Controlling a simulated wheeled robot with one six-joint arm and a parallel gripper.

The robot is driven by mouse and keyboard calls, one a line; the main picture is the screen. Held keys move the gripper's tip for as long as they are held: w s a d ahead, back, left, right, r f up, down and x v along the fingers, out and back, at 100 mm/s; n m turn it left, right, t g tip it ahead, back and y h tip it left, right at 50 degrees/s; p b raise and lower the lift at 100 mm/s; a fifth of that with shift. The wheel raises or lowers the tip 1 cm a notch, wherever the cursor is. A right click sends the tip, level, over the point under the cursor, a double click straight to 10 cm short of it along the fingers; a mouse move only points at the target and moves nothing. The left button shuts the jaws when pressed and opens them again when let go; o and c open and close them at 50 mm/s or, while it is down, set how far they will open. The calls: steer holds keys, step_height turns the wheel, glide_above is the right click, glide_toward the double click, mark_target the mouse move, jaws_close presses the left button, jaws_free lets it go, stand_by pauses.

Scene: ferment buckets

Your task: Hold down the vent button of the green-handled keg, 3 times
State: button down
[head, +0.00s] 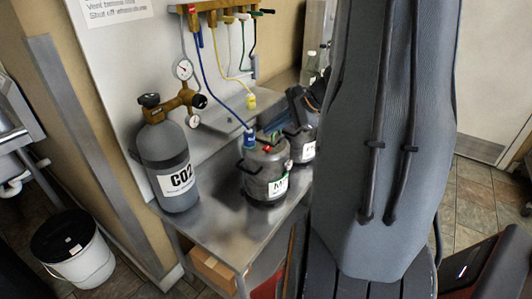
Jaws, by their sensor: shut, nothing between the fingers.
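A grey metal keg (265,175) stands upright on the steel table, with black side grips and a white label with a green patch. A small green part (276,137) shows at its top, which seems to be its green handle. A small red button (267,149) sits on its top. A blue connector (249,138) is on its left side. A dark shape (300,105) behind and right of this keg seems to be my gripper, shut and empty, apart from the red button. My grey arm hides part of that area, and the fingertips are hard to make out.
A second keg (308,150) stands behind right, partly hidden. A CO2 cylinder (170,165) with gauges stands left on the steel table (215,235). Hoses hang from a wall manifold (215,6); a yellow connector (251,101) hangs free. A white bucket (80,262) is on the floor.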

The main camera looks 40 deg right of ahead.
mark_target(271, 148)
steer(key=shift+f+b, duration=1.15)
steer(key=shift+f, duration=0.55)
steer(key=shift+f, duration=0.1)
stand_by(0.6)
steer(key=shift+f+b, duration=0.35)
steer(key=shift+b, duration=0.05)
steer(key=shift+f+b, duration=0.5)
steer(key=shift+f, duration=0.05)
stand_by(0.7)
stand_by(0.4)
steer(key=shift+r+p, duration=0.7)
steer(key=shift+r, duration=0.3)
steer(key=shift+r, duration=0.1)
step_height(271, 148, up, 5)
steer(key=p, duration=0.3)
steer(key=shift+p, duration=0.3)
